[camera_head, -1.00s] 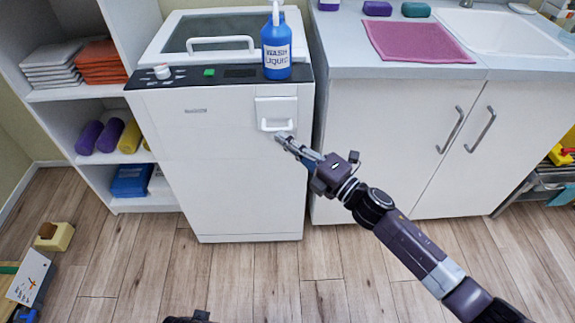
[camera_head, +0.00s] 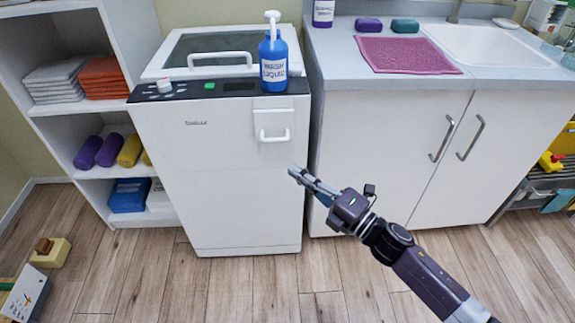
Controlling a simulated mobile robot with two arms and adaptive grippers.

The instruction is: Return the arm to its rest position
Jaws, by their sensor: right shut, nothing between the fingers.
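My right gripper (camera_head: 297,175) is shut and empty. It hangs in the air in front of the white washing machine (camera_head: 225,190), below and to the right of the small drawer handle (camera_head: 274,137), apart from it. My right arm (camera_head: 435,282) reaches in from the lower right. My left gripper is not in view.
A blue wash liquid bottle (camera_head: 272,60) stands on the machine's top front edge. A white cabinet (camera_head: 385,150) with a sink (camera_head: 485,45) and a pink mat (camera_head: 405,55) stands to the right. A shelf unit (camera_head: 100,115) stands left. The wooden floor (camera_head: 250,290) in front is mostly clear.

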